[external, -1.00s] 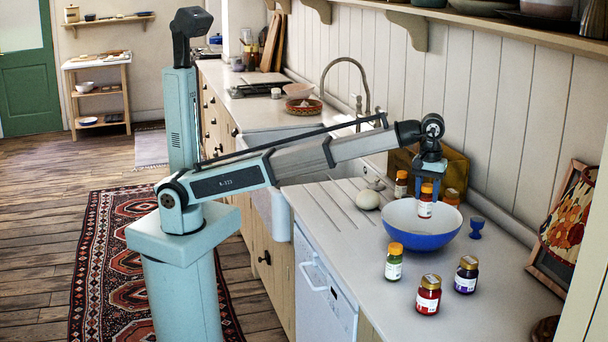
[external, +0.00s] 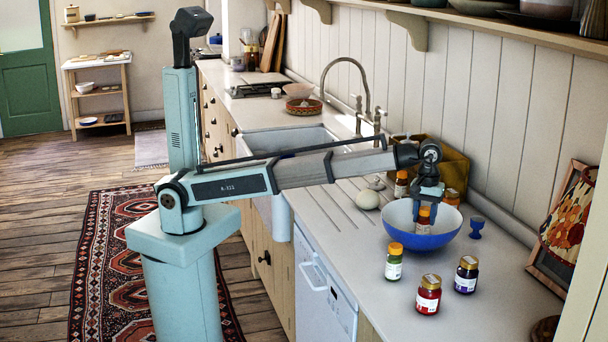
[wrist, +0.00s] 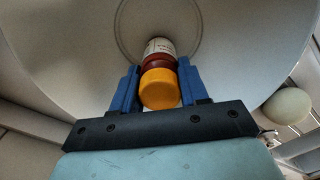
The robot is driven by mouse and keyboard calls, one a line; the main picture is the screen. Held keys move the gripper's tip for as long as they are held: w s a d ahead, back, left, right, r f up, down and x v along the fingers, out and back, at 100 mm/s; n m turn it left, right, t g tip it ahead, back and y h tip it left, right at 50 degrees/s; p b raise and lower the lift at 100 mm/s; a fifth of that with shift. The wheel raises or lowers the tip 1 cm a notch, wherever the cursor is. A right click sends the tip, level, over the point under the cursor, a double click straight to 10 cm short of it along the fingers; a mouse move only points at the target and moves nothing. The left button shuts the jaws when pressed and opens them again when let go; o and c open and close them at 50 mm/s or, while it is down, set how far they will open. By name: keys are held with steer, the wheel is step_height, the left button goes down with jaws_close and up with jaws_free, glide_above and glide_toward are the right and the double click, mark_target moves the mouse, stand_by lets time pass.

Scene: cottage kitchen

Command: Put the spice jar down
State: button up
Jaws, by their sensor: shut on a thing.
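The spice jar (external: 423,218) has an orange lid, a dark red body and a pale label. My gripper (external: 426,206) is shut on it, with the blue fingers on either side of the jar near its lid. The jar is inside the blue and white bowl (external: 399,228), its lower part hidden by the bowl's front wall in the external view. In the wrist view the jar (wrist: 158,72) sits between the fingers (wrist: 160,90), over the bowl's pale interior (wrist: 225,40). I cannot tell whether its base touches the bowl's bottom.
A green jar (external: 394,262), a red jar (external: 429,294) and a purple jar (external: 467,275) stand in front of the bowl. A blue egg cup (external: 477,228) is to its right. A pale round object (external: 367,200) is to its left.

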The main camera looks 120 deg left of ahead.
steer(key=o, duration=1.1)
steer(key=shift+f, duration=0.1)
step_height(320, 180, up, 12)
steer(key=shift+r, duration=0.15)
steer(key=shift+o, duration=0.3)
